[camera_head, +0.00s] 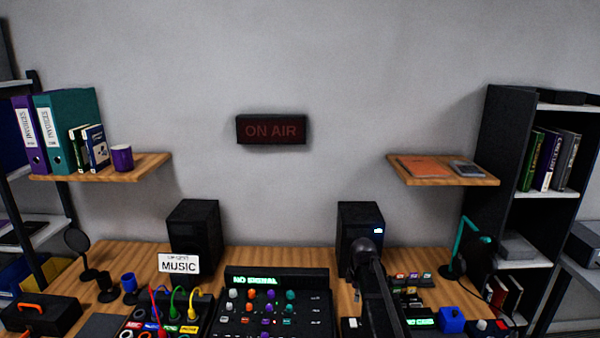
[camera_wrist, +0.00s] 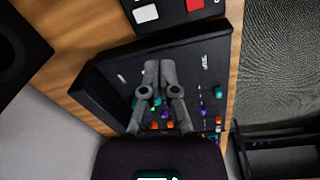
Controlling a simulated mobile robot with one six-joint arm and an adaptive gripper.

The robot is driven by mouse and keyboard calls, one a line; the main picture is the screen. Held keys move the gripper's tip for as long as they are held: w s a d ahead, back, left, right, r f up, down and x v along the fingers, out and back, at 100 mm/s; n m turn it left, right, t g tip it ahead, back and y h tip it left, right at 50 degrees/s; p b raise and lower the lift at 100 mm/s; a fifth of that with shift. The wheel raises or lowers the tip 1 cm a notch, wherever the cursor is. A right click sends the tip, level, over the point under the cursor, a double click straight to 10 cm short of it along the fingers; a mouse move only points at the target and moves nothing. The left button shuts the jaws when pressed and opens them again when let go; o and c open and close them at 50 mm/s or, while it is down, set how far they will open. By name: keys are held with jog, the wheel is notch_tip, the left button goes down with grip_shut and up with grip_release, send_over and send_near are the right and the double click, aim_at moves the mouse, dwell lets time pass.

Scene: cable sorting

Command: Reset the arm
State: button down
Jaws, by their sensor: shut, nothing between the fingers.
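In the wrist view my gripper (camera_wrist: 159,68) has its two grey fingers together, with nothing between them. It is over the black mixer panel (camera_wrist: 110,75), whose coloured knobs show behind and beside the fingers. I cannot tell how far the fingertips are from the panel. In the head view my dark arm reaches over the desk, right of the mixer (camera_head: 318,300) and in front of the right speaker (camera_head: 350,222). My fingers cannot be made out there. The mixer's screen reads "NO SIGNAL".
Coloured cables (camera_head: 173,300) plug into a box by the "MUSIC" sign (camera_head: 179,263). The left speaker (camera_head: 194,230), a blue cup (camera_head: 129,282), a black toolbox (camera_head: 41,314) and a teal lamp (camera_head: 466,240) stand around. Wall shelves (camera_head: 443,178) hang above. Clear desk is scarce.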

jog(key=s+a+m, duration=0.2)
jog(key=s+m, duration=1.2)
jog(key=s, duration=0.8)
jog(key=shift+s+m+g, duration=0.25)
jog(key=shift+m+g, duration=0.05)
jog(key=shift+g, duration=0.1)
